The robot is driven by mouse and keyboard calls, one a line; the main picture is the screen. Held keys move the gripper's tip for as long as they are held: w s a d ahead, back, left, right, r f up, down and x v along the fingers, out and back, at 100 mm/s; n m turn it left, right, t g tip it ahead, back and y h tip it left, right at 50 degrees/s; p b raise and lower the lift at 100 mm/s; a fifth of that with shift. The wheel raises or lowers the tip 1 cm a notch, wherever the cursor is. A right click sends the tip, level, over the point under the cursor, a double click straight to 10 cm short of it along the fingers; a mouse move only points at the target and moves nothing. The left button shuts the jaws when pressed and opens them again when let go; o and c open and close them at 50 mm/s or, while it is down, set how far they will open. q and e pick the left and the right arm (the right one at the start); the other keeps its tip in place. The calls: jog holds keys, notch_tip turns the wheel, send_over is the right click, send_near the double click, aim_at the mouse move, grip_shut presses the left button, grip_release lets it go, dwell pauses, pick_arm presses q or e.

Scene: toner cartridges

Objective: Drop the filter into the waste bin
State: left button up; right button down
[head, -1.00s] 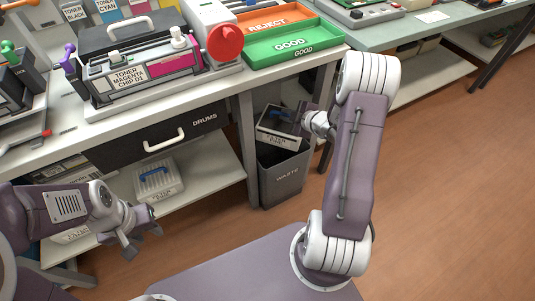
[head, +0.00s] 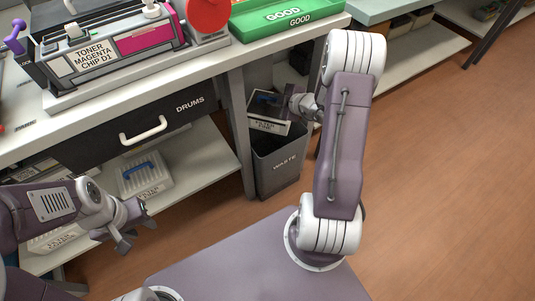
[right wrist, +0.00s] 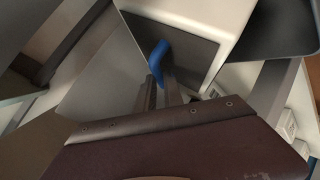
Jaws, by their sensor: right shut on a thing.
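The filter (head: 264,126), a dark panel with a pale labelled edge, is held tilted over the mouth of the grey waste bin (head: 282,172). My right gripper (head: 287,104) is shut on its blue handle; in the right wrist view the fingers (right wrist: 160,88) close on the handle (right wrist: 158,56), with the dark panel and white frame (right wrist: 222,22) behind. In the head view the filter's lower edge is near the bin's rim; I cannot tell its exact height. My left gripper (head: 130,226) is open and empty, beside the low shelf.
Another white filter with a blue handle (head: 146,178) lies on the low shelf (head: 196,166). The bench leg (head: 240,140) stands just left of the bin. A drawer marked DRUMS (head: 150,137) is above the shelf. The floor at the right is clear.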

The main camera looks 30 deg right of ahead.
jog(key=shift+f, duration=0.15)
jog(key=c, duration=1.4)
grip_release()
jog(key=shift+o, duration=0.2)
jog(key=p+v, duration=0.4)
jog(key=v, duration=0.5)
jog(key=shift+p, duration=0.4)
